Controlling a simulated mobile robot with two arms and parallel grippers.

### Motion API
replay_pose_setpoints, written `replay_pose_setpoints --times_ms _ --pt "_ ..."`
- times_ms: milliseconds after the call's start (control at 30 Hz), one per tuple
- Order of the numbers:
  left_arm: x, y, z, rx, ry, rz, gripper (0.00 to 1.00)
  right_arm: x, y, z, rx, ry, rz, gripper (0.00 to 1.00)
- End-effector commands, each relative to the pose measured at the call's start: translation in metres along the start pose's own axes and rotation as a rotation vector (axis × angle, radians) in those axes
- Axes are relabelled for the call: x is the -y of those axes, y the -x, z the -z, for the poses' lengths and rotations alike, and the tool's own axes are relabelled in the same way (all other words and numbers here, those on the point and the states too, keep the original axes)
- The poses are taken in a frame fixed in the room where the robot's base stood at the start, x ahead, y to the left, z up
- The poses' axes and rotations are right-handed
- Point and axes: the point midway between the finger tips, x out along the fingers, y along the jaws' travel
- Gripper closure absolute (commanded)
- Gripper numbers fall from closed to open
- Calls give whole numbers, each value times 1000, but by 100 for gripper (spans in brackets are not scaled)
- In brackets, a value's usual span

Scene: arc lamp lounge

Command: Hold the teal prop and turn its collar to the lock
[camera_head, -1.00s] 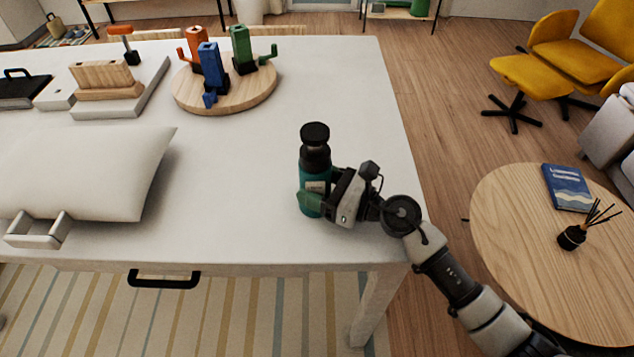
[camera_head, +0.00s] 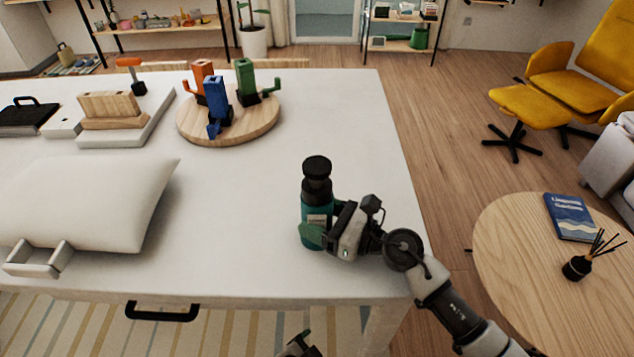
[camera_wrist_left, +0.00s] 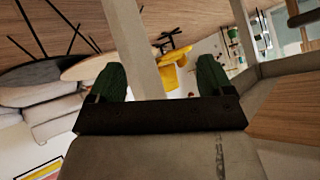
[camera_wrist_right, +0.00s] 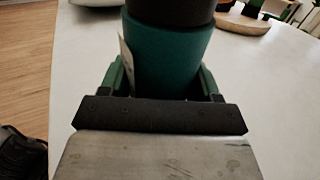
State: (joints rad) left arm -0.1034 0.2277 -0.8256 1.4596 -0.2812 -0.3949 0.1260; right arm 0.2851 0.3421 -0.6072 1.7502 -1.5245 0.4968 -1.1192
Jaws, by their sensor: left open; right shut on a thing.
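The teal prop (camera_head: 318,212) stands upright near the right front part of the white table, with a dark collar and black cap (camera_head: 317,168) at its top. My right gripper (camera_head: 316,236) is shut around its lower teal body. In the right wrist view the teal body (camera_wrist_right: 165,62) sits between the green fingers, with a pale label edge at its left. My left gripper's green fingers (camera_wrist_left: 161,82) are apart and empty in the left wrist view. In the head view only a small piece of it (camera_head: 299,346) shows at the bottom edge, below the table front.
The white table (camera_head: 240,220) is clear around the prop. A pale cushion (camera_head: 85,200) lies at left, with a round wooden board (camera_head: 262,128) holding orange, blue and green pieces behind. A round side table (camera_head: 515,240) with a blue book stands at right.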

Motion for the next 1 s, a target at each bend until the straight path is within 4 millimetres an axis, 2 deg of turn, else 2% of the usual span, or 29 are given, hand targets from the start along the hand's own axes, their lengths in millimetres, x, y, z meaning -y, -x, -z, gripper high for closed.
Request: replay_pose_setpoints --times_ms 33,100,200,400,533,633,767,967,1000 --pt "-7 10 36 -75 -45 -13 19 0 0 -1 2 1 1 79" --pt "-19 26 76 -161 -97 -33 19 0 0 -1 2 1 1 79" --pt "-35 50 118 -260 -148 -56 19 0 0 -1 2 1 1 79" --pt "-60 98 174 -409 -204 -97 19 0 0 -1 2 1 1 79" --pt "-64 126 202 -481 -204 -111 19 0 0 -1 2 0 0 79" --pt "-48 142 223 -520 -159 -103 19 0 0 -1 2 0 0 79" --pt "-15 150 238 -530 -73 -80 19 0 0 -1 2 1 0 79" --pt "48 165 253 -553 64 -34 19 0 0 -1 2 1 0 79" --pt "64 170 255 -563 96 -22 19 0 0 -1 2 1 0 79"
